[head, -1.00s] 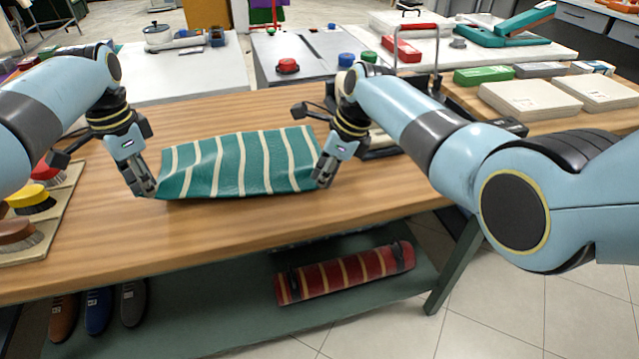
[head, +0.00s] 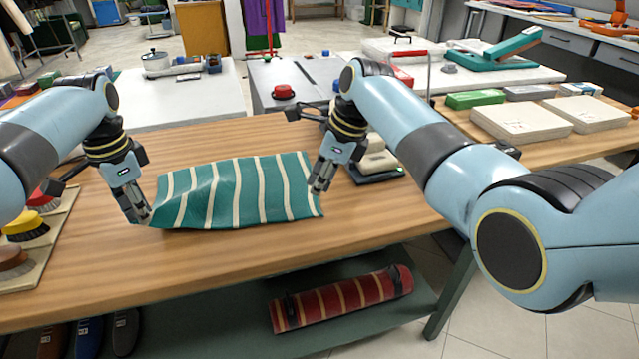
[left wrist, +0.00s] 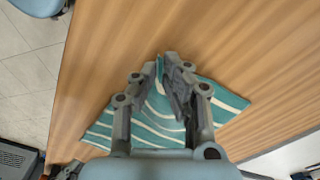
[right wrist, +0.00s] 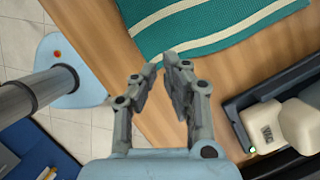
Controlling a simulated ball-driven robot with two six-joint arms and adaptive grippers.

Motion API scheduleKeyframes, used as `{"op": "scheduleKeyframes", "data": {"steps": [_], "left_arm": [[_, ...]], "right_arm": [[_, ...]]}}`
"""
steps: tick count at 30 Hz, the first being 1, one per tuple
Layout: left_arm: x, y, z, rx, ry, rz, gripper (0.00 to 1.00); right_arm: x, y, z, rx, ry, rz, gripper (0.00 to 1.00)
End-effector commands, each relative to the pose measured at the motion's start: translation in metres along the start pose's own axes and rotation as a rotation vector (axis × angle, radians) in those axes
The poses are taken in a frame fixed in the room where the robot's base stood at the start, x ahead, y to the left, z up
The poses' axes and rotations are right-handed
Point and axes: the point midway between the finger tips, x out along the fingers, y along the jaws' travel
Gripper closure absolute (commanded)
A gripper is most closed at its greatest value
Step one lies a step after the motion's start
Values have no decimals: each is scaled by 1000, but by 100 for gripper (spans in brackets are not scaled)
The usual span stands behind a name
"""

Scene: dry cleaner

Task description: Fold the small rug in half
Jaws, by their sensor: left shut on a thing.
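The small rug (head: 236,190) is green with cream stripes and lies on the wooden table in the head view. Its front left corner is bunched and slightly raised at my left gripper (head: 143,217), which is shut on it. The left wrist view shows the rug (left wrist: 225,98) around and beneath the left fingers (left wrist: 160,62). My right gripper (head: 318,190) is beside the rug's right end, a little above the table.
A board with brushes (head: 28,232) lies at the table's left end. A small dark machine (head: 378,165) stands right of the rug. A rolled red rug (head: 342,298) and shoes (head: 88,337) are on the shelf below. Bare table (head: 215,262) lies in front of the rug.

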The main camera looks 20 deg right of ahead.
Motion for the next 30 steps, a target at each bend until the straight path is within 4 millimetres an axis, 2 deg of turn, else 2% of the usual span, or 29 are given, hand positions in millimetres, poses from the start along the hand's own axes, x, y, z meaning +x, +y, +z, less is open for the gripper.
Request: {"op": "scheduleKeyframes", "data": {"steps": [1,9,11,19,27,30], "left_arm": [[0,0,0,0,0,0,100],[0,0,0,0,0,0,100],[0,0,0,0,0,0,100],[0,0,0,0,0,0,100],[0,0,0,0,0,0,100],[0,0,0,0,0,0,100]], "right_arm": [[0,0,0,0,0,0,84],[0,0,0,0,-1,-1,48],[0,0,0,0,-1,-1,42],[-4,-1,-1,0,-1,-2,42],[-49,-1,-16,0,-2,-4,42],[-50,0,-17,0,0,1,42]]}}
